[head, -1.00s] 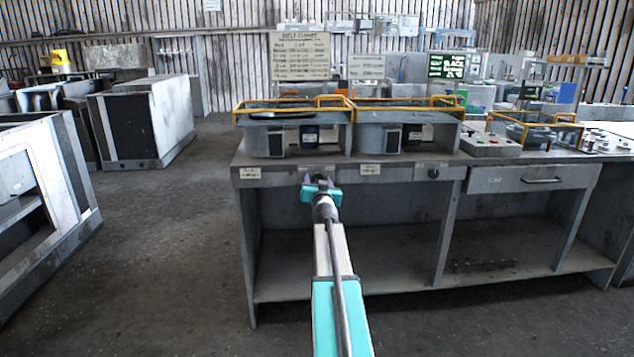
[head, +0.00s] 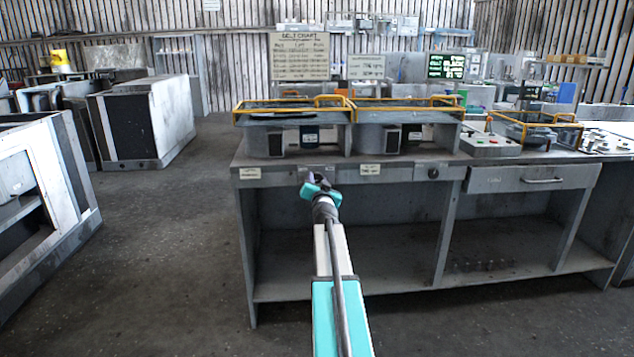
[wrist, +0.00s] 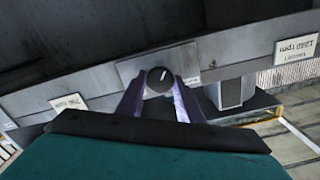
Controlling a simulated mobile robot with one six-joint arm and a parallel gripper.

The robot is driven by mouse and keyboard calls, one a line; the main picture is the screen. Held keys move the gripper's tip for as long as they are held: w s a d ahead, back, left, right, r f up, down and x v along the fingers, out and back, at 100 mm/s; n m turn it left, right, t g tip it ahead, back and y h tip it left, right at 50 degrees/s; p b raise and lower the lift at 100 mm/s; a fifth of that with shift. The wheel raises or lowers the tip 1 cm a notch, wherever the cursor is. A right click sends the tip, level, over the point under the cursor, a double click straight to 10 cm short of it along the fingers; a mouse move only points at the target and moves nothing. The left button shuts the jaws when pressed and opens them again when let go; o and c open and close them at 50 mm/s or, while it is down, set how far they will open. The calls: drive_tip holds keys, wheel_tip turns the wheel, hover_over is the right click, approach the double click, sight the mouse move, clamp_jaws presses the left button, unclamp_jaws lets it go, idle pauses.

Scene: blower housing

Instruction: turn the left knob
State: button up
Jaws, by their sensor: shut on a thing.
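The left knob (wrist: 160,80) is a dark round knob with a short white pointer mark, on a pale plate on the bench's front rail. In the wrist view it sits between the two purple-grey fingers of my gripper (wrist: 159,95), which is shut on it. In the head view my gripper (head: 316,181) is at the bench front, rolled to a tilt, and hides the knob. A second dark knob (head: 433,173) is on the same rail further right.
White labels flank the gripped knob, one on the left (head: 250,173) and one on the right (head: 370,169). Two grey blower housings with yellow rails (head: 290,104) stand on the bench (head: 480,160). A drawer (head: 535,179) is at right.

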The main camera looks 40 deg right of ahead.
drive_tip(key=m, duration=0.4)
drive_tip(key=shift+m, duration=0.4)
drive_tip(key=o, duration=1.1)
drive_tip(key=shift+c, duration=0.2)
drive_tip(key=v, duration=1.3)
drive_tip(key=shift+s+a, duration=0.25)
idle(0.4)
